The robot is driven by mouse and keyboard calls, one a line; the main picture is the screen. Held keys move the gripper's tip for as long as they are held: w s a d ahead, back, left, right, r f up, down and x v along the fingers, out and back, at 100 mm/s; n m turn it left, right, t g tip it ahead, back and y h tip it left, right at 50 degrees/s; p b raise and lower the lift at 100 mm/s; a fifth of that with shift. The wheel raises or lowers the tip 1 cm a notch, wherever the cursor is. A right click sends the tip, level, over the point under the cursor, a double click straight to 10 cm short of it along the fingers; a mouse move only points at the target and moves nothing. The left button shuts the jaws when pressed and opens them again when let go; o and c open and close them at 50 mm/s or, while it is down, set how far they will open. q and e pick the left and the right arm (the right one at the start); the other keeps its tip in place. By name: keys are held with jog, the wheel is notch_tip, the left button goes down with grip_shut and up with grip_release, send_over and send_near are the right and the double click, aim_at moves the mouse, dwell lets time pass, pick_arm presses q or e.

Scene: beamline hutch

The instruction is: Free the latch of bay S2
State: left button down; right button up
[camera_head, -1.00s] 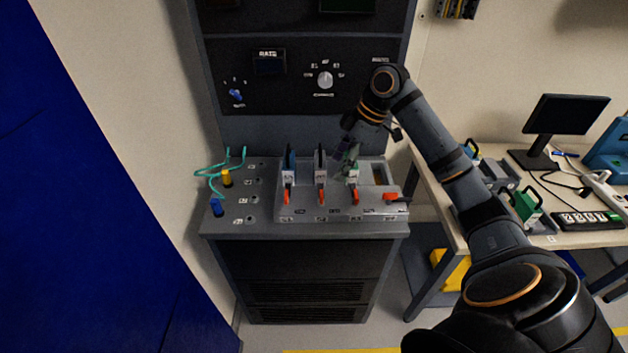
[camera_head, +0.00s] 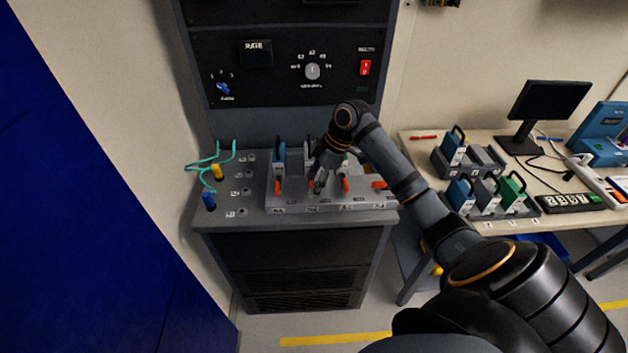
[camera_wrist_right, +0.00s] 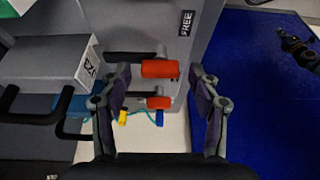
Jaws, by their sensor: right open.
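The dock (camera_head: 300,208) holds a row of modules with orange latches along its front. My right gripper (camera_head: 318,186) points down over the S2 bay and hides most of its latch in the head view. In the right wrist view, the orange latch of S2 (camera_wrist_right: 160,68) shows in the gap between the open fingers of my right gripper (camera_wrist_right: 160,78). I cannot tell whether they touch it. The S2 module (camera_wrist_right: 60,60) stands beside it with its label turned. A second orange latch (camera_wrist_right: 158,102) lies beyond. My left gripper is not in view.
The blue S1 module (camera_head: 278,157) and its latch (camera_head: 277,188) stand left of my gripper. The latches of the bays to the right (camera_head: 345,187) are close by. Yellow (camera_head: 217,171) and blue (camera_head: 208,201) plugs with teal cables sit at the left. A bench (camera_head: 420,150) with more modules stands right.

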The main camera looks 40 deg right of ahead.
jog(key=c, duration=1.2)
jog(key=shift+o, duration=0.2)
jog(key=shift+s+r+m+p, duration=0.1)
jog(key=shift+r+m+p, duration=0.1)
jog(key=shift+m+p, duration=0.55)
jog(key=m+h+p, duration=0.1)
jog(key=m+p, duration=0.3)
jog(key=p, duration=0.1)
jog(key=m+t+h+p, duration=0.1)
jog(key=m+p, duration=0.2)
jog(key=p, duration=0.3)
jog(key=m+t+h+p, duration=0.1)
jog(key=m+h+p, duration=0.1)
jog(key=m+p, duration=0.2)
jog(key=shift+a+r+m+p, duration=0.15)
jog(key=shift+a+m+p, duration=0.25)
jog(key=shift+p, duration=0.75)
jog(key=shift+m+h+p, duration=0.6)
jog(key=shift+m+p, duration=0.3)
jog(key=shift+m, duration=0.15)
jog(key=shift+f+m+h+p, duration=0.25)
jog(key=shift+m+h+p, duration=0.15)
jog(key=shift+m, duration=0.7)
jog(key=o, duration=1.2)
jog(key=shift+f+g, duration=0.1)
jog(key=shift+g, duration=0.2)
jog(key=shift+c, duration=0.2)
